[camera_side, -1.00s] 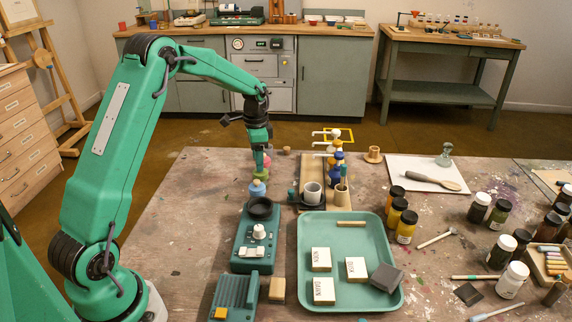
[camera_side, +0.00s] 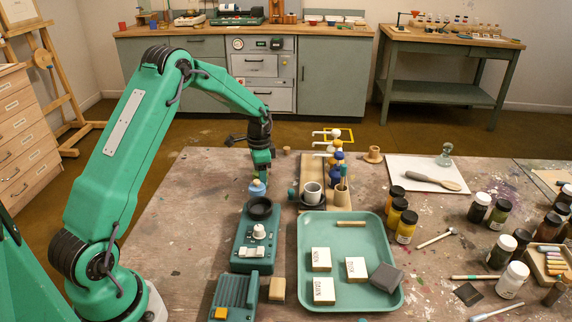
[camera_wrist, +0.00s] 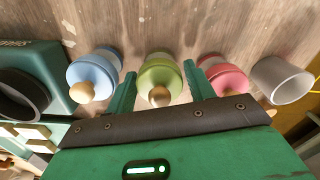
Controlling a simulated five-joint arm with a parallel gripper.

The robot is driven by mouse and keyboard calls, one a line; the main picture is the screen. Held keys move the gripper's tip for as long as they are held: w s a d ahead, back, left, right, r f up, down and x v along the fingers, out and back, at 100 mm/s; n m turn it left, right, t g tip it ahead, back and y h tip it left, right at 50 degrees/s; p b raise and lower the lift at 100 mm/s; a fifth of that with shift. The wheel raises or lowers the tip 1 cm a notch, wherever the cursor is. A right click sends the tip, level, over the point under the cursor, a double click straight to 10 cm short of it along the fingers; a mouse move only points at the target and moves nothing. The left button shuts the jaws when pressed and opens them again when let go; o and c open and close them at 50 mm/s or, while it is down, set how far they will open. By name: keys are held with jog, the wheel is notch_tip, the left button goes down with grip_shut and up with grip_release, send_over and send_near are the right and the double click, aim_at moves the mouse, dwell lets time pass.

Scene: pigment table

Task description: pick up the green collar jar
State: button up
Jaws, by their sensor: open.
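The green collar jar (camera_wrist: 160,71) stands upright in the middle of the wrist view, with a round wooden knob on its lid. My gripper (camera_wrist: 160,75) is open and empty, one finger on each side of this jar in that view. The left finger is close to the jar; contact cannot be told. In the side view my gripper (camera_side: 262,174) is low over the table, right behind the blue collar jar (camera_side: 257,188), and hides the green one. A blue jar (camera_wrist: 92,70) and a pink jar (camera_wrist: 222,73) flank the green jar in the wrist view.
A grey-white cup (camera_wrist: 280,80) stands beyond the pink jar. The green device with a dark ring (camera_side: 260,208) stands in front of the blue jar. The table left of the jars is clear.

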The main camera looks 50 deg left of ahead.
jog(key=shift+f, duration=0.65)
jog(key=c, duration=0.8)
jog(key=shift+r, duration=0.1)
jog(key=shift+r, duration=0.7)
jog(key=r, duration=0.1)
jog(key=d+r, duration=0.1)
jog(key=r, duration=0.1)
jog(key=shift+r, duration=0.1)
jog(key=s+d+r, duration=0.2)
jog(key=d+r, duration=0.4)
jog(key=d, duration=0.4)
jog(key=shift+d+r, duration=0.15)
jog(key=shift+d, duration=0.1)
